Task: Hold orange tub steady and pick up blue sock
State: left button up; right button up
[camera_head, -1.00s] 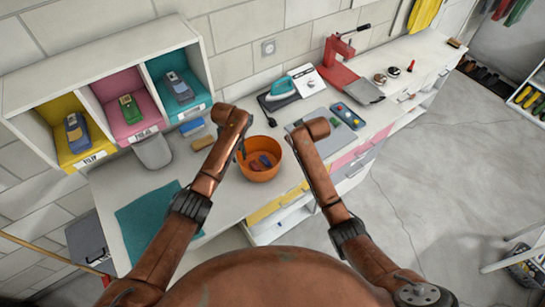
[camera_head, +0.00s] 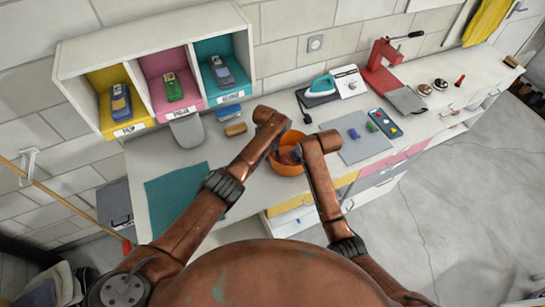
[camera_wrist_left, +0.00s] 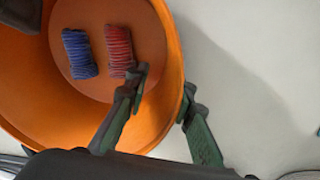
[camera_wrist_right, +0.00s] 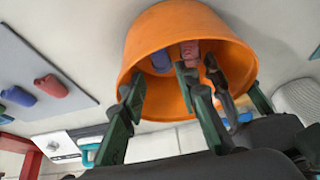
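The orange tub (camera_head: 290,168) stands on the white counter beneath both grippers. In the left wrist view the blue sock (camera_wrist_left: 79,53) lies inside it, beside a red sock (camera_wrist_left: 119,47). The blue sock also shows in the right wrist view (camera_wrist_right: 160,61), partly hidden. My left gripper (camera_wrist_left: 165,85) is open and straddles the tub's rim, one finger inside and one outside. A gap shows beside the inner finger. My right gripper (camera_wrist_right: 158,82) is open and empty, its fingers spread at the tub's mouth. Whether it touches the rim is unclear.
A grey board (camera_head: 362,150) with small coloured items lies right of the tub; a controller (camera_head: 384,124) is beside it. An iron (camera_head: 318,86) and red press (camera_head: 383,62) stand behind. Cubbies with toy cars (camera_head: 170,85) stand left. A teal cloth (camera_head: 175,195) lies front left.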

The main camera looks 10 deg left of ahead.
pick_arm(q)
jog(key=shift+f, duration=0.7)
jog(key=shift+c, duration=0.4)
grip_shut()
